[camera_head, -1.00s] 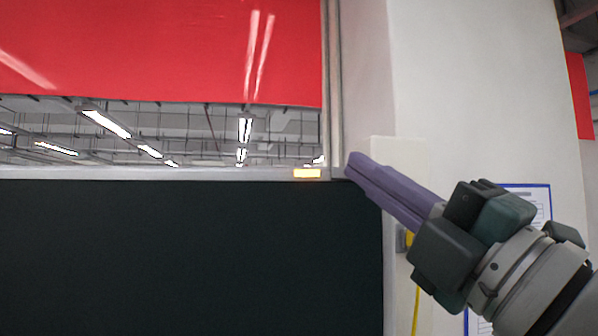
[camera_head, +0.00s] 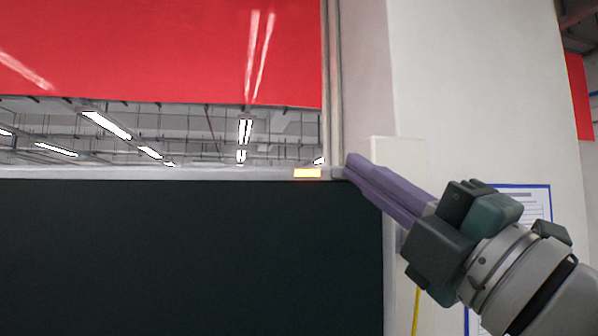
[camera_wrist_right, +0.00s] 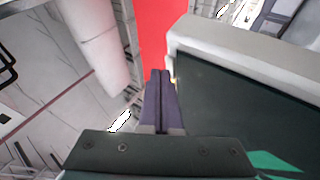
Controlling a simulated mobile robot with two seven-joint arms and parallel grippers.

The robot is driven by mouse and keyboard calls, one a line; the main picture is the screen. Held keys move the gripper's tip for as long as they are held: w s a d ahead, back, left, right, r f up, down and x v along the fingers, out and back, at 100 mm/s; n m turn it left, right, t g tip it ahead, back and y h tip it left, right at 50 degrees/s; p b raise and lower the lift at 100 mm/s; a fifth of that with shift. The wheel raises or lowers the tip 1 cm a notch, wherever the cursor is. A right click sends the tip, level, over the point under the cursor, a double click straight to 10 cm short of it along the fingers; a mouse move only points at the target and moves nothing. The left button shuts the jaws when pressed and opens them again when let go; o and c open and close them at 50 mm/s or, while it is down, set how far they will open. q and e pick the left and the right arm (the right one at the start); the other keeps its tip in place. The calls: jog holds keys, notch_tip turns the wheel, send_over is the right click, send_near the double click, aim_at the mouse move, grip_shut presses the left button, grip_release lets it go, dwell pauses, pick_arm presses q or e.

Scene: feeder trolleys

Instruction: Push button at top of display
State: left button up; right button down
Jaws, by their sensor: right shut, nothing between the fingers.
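A large dark panel (camera_head: 190,260), apparently the display, fills the lower left of the head view. A small glowing yellow-orange block (camera_head: 307,173), likely the button, sits on its light top rail near the right corner. My right gripper (camera_head: 352,165) comes in from the lower right with its purple fingers together and empty. In the head view its tips appear just right of the block, over the panel's top right corner; the depth gap cannot be told. In the right wrist view the closed fingers (camera_wrist_right: 160,76) point at the panel edge, with a yellow speck (camera_wrist_right: 173,80) beside them. My left gripper is not in view.
A red board (camera_head: 160,50) hangs above the rail, with ceiling lights showing through the gap. A white wall or pillar (camera_head: 460,90) stands to the right, with a blue-edged paper sheet (camera_head: 535,200) behind my right gripper.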

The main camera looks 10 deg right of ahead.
dwell(0.3)
jog(key=shift+s+a, duration=0.1)
jog(key=shift+s, duration=0.4)
jog(key=s, duration=0.6)
jog(key=shift+a+p, duration=0.3)
jog(key=shift+a, duration=0.15)
